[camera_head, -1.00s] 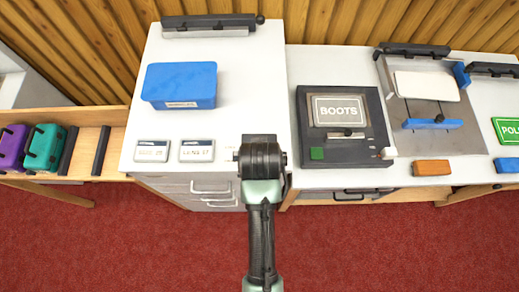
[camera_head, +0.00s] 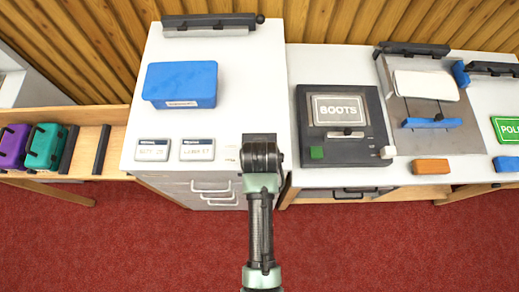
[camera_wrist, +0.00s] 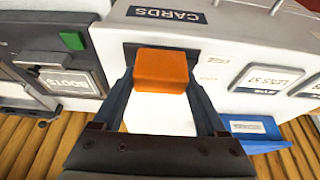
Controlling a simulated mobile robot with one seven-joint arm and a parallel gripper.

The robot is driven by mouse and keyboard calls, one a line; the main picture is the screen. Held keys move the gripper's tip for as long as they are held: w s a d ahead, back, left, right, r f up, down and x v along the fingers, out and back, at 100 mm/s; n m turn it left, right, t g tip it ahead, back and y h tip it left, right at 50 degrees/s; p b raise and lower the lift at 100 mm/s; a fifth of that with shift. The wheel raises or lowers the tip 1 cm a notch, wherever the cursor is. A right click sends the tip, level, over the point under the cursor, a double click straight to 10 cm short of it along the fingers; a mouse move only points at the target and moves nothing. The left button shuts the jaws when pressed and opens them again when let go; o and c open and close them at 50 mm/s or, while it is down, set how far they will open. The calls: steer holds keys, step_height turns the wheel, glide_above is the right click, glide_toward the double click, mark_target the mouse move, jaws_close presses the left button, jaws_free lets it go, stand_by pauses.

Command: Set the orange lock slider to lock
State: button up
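The slider's lock marking is not readable.
A blue box (camera_head: 180,84) and two small label plates (camera_head: 152,150) (camera_head: 197,150) lie on the cabinet top. A dark BOOTS device (camera_head: 345,140) stands to the right, with another orange block (camera_head: 432,167) beyond it. Drawer handles (camera_head: 212,187) stick out below.

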jaws_close()
steer(key=shift+w+b, duration=0.65)
steer(key=shift+w, duration=1.5)
steer(key=shift+r, duration=0.15)
steer(key=shift+o, duration=1.8)
jaws_free()
steer(key=o, duration=0.4)
steer(key=shift+w, duration=0.15)
steer(key=shift+c, duration=0.2)
steer(key=b+v, duration=0.1)
steer(key=v, duration=1.2)
